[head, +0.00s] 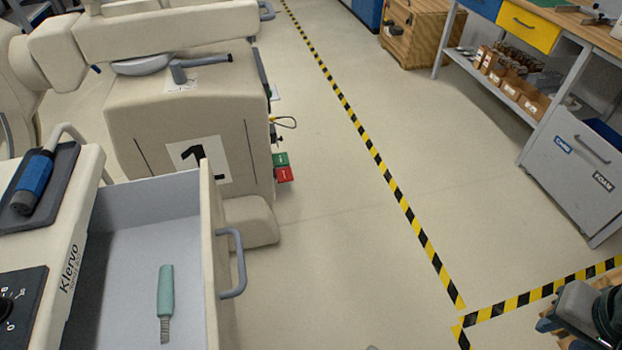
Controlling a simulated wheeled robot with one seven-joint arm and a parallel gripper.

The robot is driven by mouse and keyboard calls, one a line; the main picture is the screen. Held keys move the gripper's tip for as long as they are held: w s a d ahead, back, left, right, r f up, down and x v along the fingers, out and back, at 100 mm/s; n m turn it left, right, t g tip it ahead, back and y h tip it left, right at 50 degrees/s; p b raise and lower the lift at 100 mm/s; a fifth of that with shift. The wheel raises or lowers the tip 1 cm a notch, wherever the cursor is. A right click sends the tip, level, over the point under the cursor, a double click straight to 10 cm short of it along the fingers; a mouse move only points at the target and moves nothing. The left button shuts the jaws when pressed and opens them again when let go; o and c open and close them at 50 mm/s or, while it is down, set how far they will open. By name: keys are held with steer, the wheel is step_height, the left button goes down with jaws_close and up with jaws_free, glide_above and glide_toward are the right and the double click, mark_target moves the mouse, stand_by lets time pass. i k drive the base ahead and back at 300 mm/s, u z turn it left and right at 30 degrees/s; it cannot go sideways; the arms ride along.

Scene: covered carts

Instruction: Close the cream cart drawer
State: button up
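The cream cart (62,225) stands at the lower left, marked "Klervo". Its drawer (212,265) is pulled well out toward the right, with a cream front panel and grey-blue interior. A grey bar handle (238,264) is on the outer face of the drawer front. A teal-handled tool (166,292) lies inside on the drawer floor. The bottom of the drawer is cut off by the picture edge. My gripper is not visible in the head view, so its state does not show.
A cream machine marked "1" (185,125) stands just behind the drawer. Open floor (320,235) lies right of the handle, crossed by yellow-black tape (400,195). A workbench and grey cabinet (578,165) stand right. A grey and dark object (580,305) is at the lower right.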

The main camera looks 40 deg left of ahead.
mark_target(135, 228)
steer(key=u, duration=3)
steer(key=k, duration=1.05)
steer(key=u, duration=0.65)
steer(key=i, duration=1)
steer(key=z, duration=0.65)
